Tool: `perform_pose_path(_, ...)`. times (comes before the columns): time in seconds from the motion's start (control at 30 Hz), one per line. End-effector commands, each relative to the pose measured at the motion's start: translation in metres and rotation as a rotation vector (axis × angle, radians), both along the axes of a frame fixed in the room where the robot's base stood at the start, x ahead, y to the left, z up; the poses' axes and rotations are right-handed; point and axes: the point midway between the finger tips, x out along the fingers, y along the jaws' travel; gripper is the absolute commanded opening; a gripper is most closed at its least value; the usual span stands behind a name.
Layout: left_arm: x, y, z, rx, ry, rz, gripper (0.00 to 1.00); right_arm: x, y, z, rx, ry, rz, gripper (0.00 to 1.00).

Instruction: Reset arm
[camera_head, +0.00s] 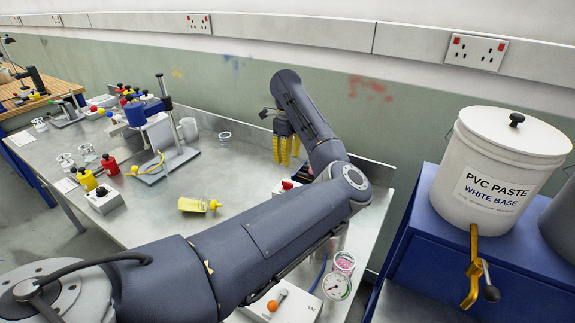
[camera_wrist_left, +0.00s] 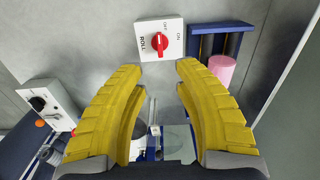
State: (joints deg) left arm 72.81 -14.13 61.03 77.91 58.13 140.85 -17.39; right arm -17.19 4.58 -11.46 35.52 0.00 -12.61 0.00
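My left arm crosses the head view from the lower left, bends at an elbow near the middle right and folds back over the bench (camera_head: 250,165). My left gripper (camera_head: 285,150) has yellow ribbed fingers and hangs above the far side of the bench. In the left wrist view the two fingers (camera_wrist_left: 160,72) are spread apart with nothing held between them. Beyond their tips is a white switch box (camera_wrist_left: 160,38) marked ROLL, with a red knob. My right gripper is in neither view.
A yellow bottle (camera_head: 194,204) lies on the bench. A white PVC paste bucket (camera_head: 497,170) stands on a blue cabinet (camera_head: 450,262) at right. A pink roller (camera_wrist_left: 222,70) sits beside the switch.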

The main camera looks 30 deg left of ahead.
Motion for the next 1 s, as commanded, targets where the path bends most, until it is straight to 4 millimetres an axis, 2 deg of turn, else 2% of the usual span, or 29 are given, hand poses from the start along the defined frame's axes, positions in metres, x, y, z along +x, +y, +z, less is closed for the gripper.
perform_pose_path(0.2,0.000,0.000,0.007,0.000,0.000,-0.001,0.31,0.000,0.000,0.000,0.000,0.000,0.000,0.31)
perform_pose_path(0.67,-0.003,0.004,0.006,0.012,0.010,0.000,0.31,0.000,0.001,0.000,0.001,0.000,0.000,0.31)
perform_pose_path(0.77,-0.013,0.023,0.002,0.061,0.046,0.004,0.31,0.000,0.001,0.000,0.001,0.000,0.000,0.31)
perform_pose_path(0.83,-0.026,0.046,-0.002,0.123,0.092,0.007,0.31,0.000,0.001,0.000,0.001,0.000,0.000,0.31)
perform_pose_path(0.97,-0.062,0.107,-0.004,0.293,0.225,0.008,0.31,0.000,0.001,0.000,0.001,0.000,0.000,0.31)
perform_pose_path(1.0,-0.075,0.127,-0.002,0.351,0.275,0.005,0.31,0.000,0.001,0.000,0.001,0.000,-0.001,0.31)
